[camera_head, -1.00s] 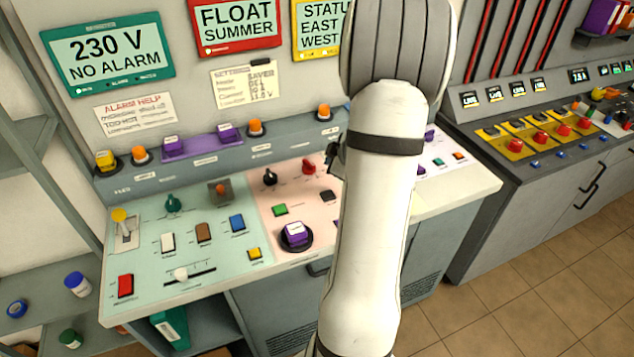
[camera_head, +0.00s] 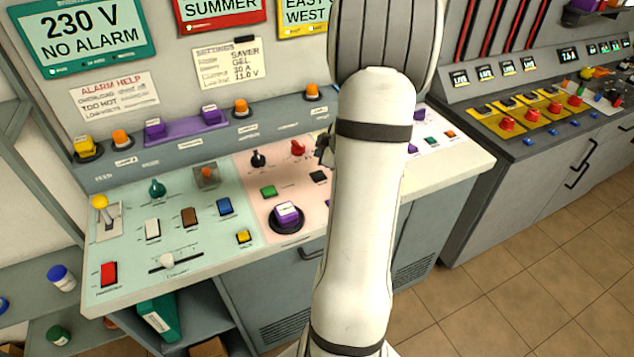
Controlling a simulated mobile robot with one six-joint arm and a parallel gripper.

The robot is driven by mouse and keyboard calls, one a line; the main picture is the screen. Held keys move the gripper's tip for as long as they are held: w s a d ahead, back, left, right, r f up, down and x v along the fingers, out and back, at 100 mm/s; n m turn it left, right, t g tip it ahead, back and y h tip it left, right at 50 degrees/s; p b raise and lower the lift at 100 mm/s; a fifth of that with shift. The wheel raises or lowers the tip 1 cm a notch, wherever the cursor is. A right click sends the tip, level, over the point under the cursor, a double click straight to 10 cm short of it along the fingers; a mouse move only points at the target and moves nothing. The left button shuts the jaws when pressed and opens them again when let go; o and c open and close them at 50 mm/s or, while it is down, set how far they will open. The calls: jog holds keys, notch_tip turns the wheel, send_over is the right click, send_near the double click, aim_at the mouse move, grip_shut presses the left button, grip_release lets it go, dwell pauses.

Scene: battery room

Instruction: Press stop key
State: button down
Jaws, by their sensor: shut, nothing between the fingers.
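The sloped control desk has a pale green panel and a pink panel with several keys. A green key (camera_head: 268,191) and a black key (camera_head: 318,176) sit on the pink panel, close to my arm. A red key (camera_head: 108,273) is at the front left corner of the green panel. The key labels are too small to read, so I cannot tell which is the stop key. My gripper (camera_head: 325,152) shows only as a small dark part at the left edge of my arm, above the pink panel; the rest is hidden. My arm covers the right part of the pink panel.
A yellow-topped lever (camera_head: 105,214), a slider (camera_head: 167,261) and knobs are raised nearby. Orange and purple buttons line the back ledge. A second console (camera_head: 540,120) stands at the right.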

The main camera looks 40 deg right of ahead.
aim_at(316, 171)
notch_tip(316, 171, down, 5)
jog(key=b, duration=0.3)
dwell(1.9)
jog(key=shift+f+b, duration=0.3)
jog(key=shift+f, duration=0.05)
jog(key=shift+f+b, duration=0.3)
jog(key=shift+f, duration=0.2)
dwell(0.4)
jog(key=shift+r, duration=0.1)
jog(key=shift+r+p, duration=0.85)
jog(key=shift+p, duration=0.25)
